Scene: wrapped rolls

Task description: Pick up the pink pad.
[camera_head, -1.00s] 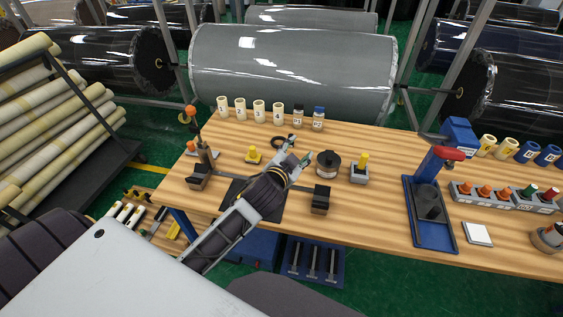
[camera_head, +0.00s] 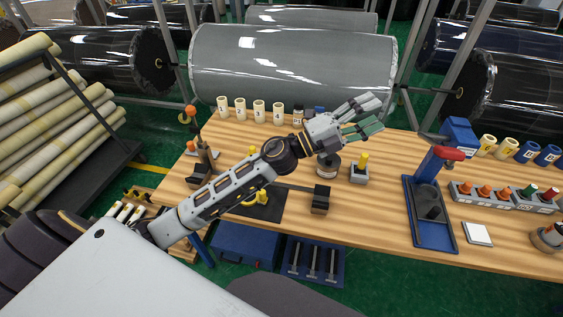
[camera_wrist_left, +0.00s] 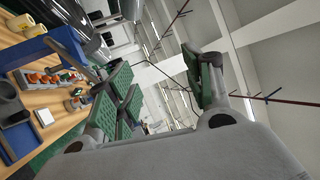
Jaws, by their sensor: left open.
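I see no clearly pink pad in either view. A small pale square pad (camera_head: 477,233) lies flat on the right part of the wooden table, right of the blue press; it also shows as a pale pad in the left wrist view (camera_wrist_left: 44,118). My left gripper (camera_head: 374,115) is raised above the table's back middle, up and left of the pale pad and well apart from it. Its green-lined fingers (camera_wrist_left: 160,95) are spread with nothing between them. My right gripper is not in view.
The blue press (camera_head: 430,228) with a red handle stands just left of the pale pad. A grey block (camera_head: 503,197) with several coloured knobs lies behind it, and a round grey item (camera_head: 548,238) sits at the right. The wooden table (camera_head: 375,215) has bare space left of the press.

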